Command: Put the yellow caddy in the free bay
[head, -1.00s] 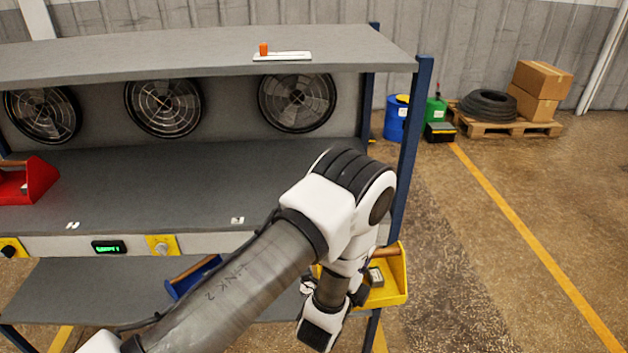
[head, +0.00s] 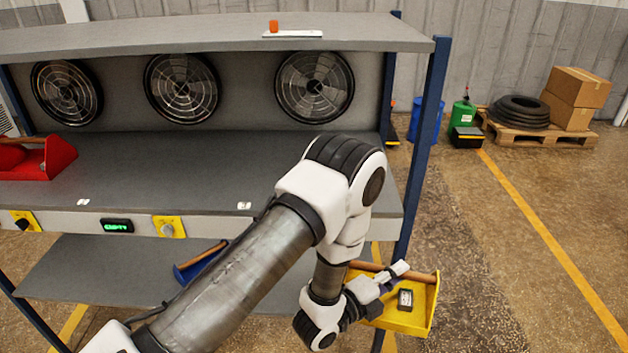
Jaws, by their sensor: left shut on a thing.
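The yellow caddy (head: 421,310) hangs at the lower right, beside the right front post of the rack. It has a wooden handle bar, and a small dark box with a pale face lies in it. My left gripper (head: 388,277) is shut on the yellow caddy's handle, partly hiding it. The middle shelf (head: 190,165) of the rack holds a red caddy (head: 50,158) at its left. The part of this shelf under the middle and right fans looks bare, though my arm hides some of its right end. My right gripper is not in view.
A blue caddy (head: 185,273) sits on the lower shelf (head: 90,268), partly behind my arm. The top shelf (head: 200,38) overhangs the middle one. Open floor (head: 500,250) lies to the right.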

